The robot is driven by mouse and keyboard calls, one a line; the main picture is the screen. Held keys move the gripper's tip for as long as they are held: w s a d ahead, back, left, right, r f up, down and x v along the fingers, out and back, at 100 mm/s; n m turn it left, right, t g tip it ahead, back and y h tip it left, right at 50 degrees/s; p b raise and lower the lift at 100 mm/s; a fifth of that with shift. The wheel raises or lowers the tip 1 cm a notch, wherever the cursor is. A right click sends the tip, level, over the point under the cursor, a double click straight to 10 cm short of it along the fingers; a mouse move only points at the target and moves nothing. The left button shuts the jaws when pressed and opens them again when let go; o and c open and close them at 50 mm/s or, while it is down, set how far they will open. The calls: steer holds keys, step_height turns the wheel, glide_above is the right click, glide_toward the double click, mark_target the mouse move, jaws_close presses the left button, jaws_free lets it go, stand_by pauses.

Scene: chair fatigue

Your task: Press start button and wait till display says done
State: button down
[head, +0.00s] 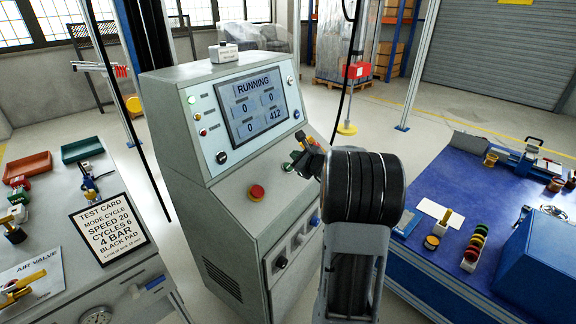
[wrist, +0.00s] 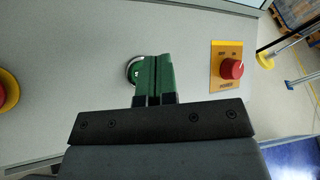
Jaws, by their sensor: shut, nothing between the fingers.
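The grey control console (head: 180,130) stands in the middle of the head view. My gripper (head: 304,158) is over the right part of the console's sloped panel. In the wrist view its green fingers (wrist: 155,82) are shut together with nothing between them. A round green button with a silver ring (wrist: 132,70) shows at the fingers' left edge, partly hidden by them. I cannot tell whether the fingertips touch it.
A red mushroom button (head: 257,192) sits left of my gripper on the panel. A red knob on a yellow plate (wrist: 231,68) is right of the fingers. A test card (head: 108,228) lies on the left bench. A blue-topped bench (head: 455,190) stands at the right.

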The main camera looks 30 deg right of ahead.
steer(key=shift+s+d+r+p, duration=0.25)
steer(key=shift+s+r+p, duration=0.35)
steer(key=shift+r, duration=0.4)
steer(key=s+a+f+n+g, duration=0.1)
steer(key=n, duration=0.1)
steer(key=s+a+f+n+g+y, duration=0.1)
steer(key=a+f, duration=0.1)
steer(key=s+a+f+n+g+y, duration=0.1)
steer(key=n, duration=0.1)
steer(key=shift+a+f+n, duration=0.25)
steer(key=shift+f+n, duration=0.05)
steer(key=s+a+n+g+y+p, duration=0.25)
steer(key=s+a+n+g, duration=0.45)
steer(key=a+n, duration=0.4)
steer(key=s+a+r+n+g+h+p, duration=0.1)
steer(key=s+a+r+n+h+p, duration=0.4)
steer(key=s+a+r+n+p, duration=0.3)
steer(key=s+a+r+n, duration=0.3)
steer(key=s+r+n, duration=0.1)
steer(key=s+n, duration=0.1)
steer(key=shift+s+a+g, duration=0.3)
steer(key=shift+s+a, duration=0.1)
steer(key=shift+s, duration=0.05)
